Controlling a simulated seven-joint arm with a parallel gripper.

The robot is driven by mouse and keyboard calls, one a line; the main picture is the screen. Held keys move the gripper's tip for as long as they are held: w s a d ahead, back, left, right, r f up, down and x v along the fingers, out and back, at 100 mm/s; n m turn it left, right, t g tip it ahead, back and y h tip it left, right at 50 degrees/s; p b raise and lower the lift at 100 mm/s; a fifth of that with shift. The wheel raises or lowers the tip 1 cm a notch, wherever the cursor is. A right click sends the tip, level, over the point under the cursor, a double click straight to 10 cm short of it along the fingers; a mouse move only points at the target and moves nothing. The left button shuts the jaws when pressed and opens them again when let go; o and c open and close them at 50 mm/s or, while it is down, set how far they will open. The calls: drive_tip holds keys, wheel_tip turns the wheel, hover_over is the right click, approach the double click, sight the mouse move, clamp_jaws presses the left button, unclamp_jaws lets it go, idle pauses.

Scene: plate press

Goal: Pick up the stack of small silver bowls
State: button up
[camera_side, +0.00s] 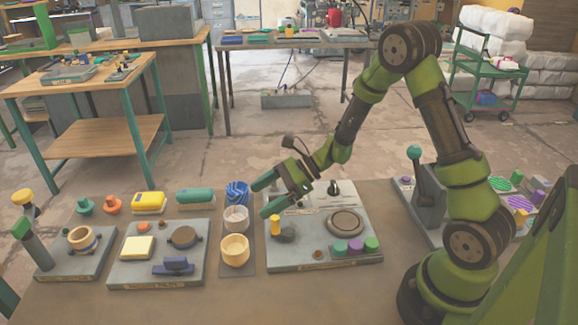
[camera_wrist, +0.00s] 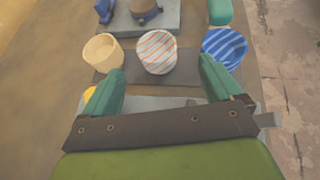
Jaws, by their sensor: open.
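No bowl in view looks clearly silver. Three cups or bowls stand in a row on a dark mat (camera_side: 236,271): a blue striped one (camera_side: 237,192) at the back, a pale one with orange stripes (camera_side: 236,219) in the middle, and a tan one (camera_side: 235,249) in front. The wrist view shows the tan (camera_wrist: 103,50), orange-striped (camera_wrist: 157,54) and blue (camera_wrist: 225,48) ones beyond my fingertips. I cannot tell whether any is a stack. My gripper (camera_side: 265,198) is open and empty, to the right of the row, its green fingers apart and pointing toward it.
A grey press plate (camera_side: 290,257) with knobs and a round disc lies right of the row, below my gripper. Another grey plate (camera_side: 145,240) lies to the left. Yellow (camera_side: 149,202) and green (camera_side: 195,198) blocks sit behind it. A lever (camera_side: 415,172) stands at the right.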

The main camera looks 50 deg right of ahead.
sight(237, 213)
drive_tip(key=shift+a+r+x, duration=0.1)
drive_tip(key=shift+x, duration=1.05)
drive_tip(key=shift+a+r+x, duration=0.1)
drive_tip(key=shift+x, duration=1)
drive_tip(key=shift+a+r+x, duration=0.1)
drive_tip(key=shift+r+x, duration=0.05)
drive_tip(key=shift+x, duration=1)
drive_tip(key=shift+s+d, duration=0.1)
drive_tip(key=c, duration=1.2)
